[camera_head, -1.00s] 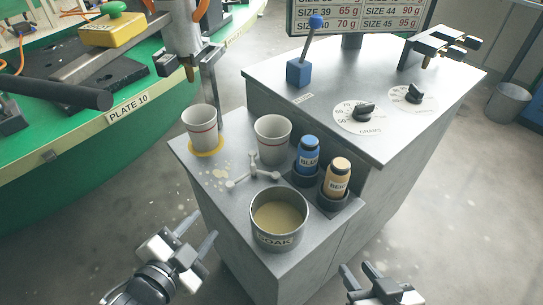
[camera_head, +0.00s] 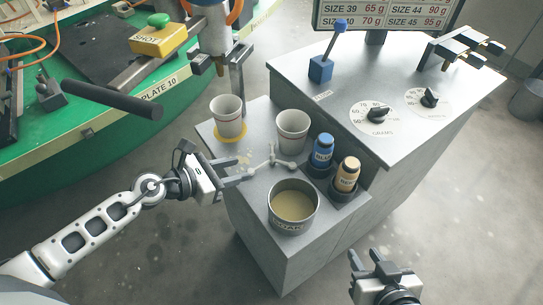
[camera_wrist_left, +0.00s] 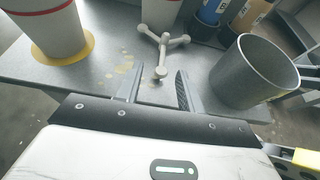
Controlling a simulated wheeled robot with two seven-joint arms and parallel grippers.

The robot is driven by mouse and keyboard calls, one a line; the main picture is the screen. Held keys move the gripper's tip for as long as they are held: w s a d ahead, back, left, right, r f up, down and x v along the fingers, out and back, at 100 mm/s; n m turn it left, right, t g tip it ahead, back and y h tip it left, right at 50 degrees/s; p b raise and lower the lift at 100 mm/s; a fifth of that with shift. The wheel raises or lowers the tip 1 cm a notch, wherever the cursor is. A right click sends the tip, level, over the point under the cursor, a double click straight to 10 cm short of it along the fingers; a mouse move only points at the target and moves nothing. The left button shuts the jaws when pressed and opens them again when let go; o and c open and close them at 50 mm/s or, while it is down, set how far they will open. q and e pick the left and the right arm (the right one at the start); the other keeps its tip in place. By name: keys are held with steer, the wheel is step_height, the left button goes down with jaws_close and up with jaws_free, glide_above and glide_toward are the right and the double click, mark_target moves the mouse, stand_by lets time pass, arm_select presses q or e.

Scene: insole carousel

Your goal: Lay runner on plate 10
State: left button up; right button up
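A light grey three-armed piece with knobbed ends, which looks like the runner (camera_head: 271,162), lies on the low grey bench top. In the left wrist view the runner (camera_wrist_left: 162,42) has one arm pointing toward the gap between my fingertips. My left gripper (camera_head: 246,173) is open and empty just left of it; its two fingers also show apart in the wrist view (camera_wrist_left: 157,82). The PLATE 10 label (camera_head: 158,86) is on the rim of the green carousel (camera_head: 105,140) at upper left. My right gripper (camera_head: 366,259) is open and empty at lower right, off the bench.
Two paper cups (camera_head: 228,116) (camera_head: 292,131) stand behind the runner, one on a yellow ring under a nozzle. A SOAK pot (camera_head: 293,205) and blue (camera_head: 322,150) and beige (camera_head: 347,173) bottles stand close by. A dark bar (camera_head: 128,101) sticks out over the carousel rim.

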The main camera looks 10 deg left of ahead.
mark_target(265, 163)
arm_select(q)
steer(key=x, duration=0.3)
steer(key=shift+r, duration=0.1)
steer(key=x, duration=0.5)
steer(key=shift+s+d+r, duration=0.1)
steer(key=shift+d+r, duration=0.05)
steer(key=shift+d, duration=0.1)
jaws_close()
